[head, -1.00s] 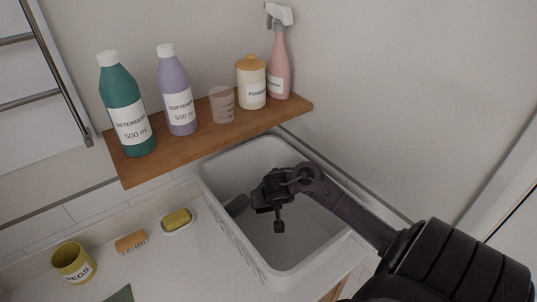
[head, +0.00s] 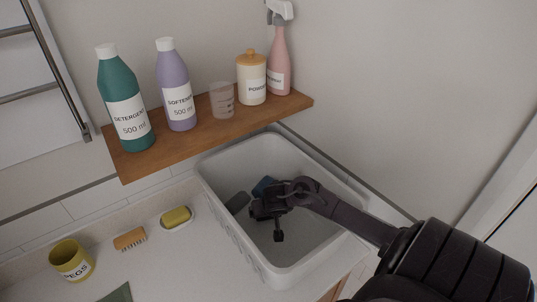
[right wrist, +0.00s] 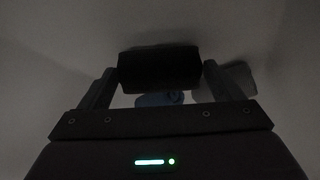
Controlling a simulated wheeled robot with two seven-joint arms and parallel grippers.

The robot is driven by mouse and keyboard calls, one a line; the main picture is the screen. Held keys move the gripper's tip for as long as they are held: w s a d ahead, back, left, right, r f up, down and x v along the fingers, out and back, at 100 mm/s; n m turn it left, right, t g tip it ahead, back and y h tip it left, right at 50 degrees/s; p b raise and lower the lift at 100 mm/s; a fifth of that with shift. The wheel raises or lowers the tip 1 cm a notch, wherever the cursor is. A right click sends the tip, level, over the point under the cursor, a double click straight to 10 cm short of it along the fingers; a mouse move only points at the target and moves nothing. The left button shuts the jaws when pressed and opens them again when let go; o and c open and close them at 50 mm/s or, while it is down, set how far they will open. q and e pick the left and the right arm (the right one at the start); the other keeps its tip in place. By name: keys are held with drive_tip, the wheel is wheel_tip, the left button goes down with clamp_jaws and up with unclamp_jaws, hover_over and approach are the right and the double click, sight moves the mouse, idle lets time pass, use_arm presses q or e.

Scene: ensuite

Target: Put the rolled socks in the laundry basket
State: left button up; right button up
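The light grey laundry basket (head: 213,190) stands open on the counter. My right gripper (head: 270,212) reaches down into it from the right. In the right wrist view a dark, roll-shaped bundle (right wrist: 160,68), apparently rolled socks, fills the space between my right fingers and seems to touch both. A blue item (head: 264,187) lies in the basket behind the gripper; blue also shows below the dark bundle in the wrist view (right wrist: 160,98). A dark grey item (head: 237,203) lies by the basket's left wall. My left gripper is not in view.
A wooden shelf (head: 150,166) above the basket holds a green detergent bottle (head: 126,105), a purple softener bottle (head: 177,85), a cup, a powder jar and a pink spray bottle. Soap, a brush and a yellow pegs pot (head: 72,262) stand on the counter at left.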

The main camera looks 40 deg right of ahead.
drive_tip(key=shift+o, duration=0.5)
drive_tip(key=shift+r, duration=0.1)
drive_tip(key=shift+r, duration=0.3)
drive_tip(key=p+v, duration=0.4)
drive_tip(key=v, duration=0.7)
drive_tip(key=shift+s+r, duration=0.2)
drive_tip(key=shift+r, duration=0.1)
drive_tip(key=shift+a, duration=0.15)
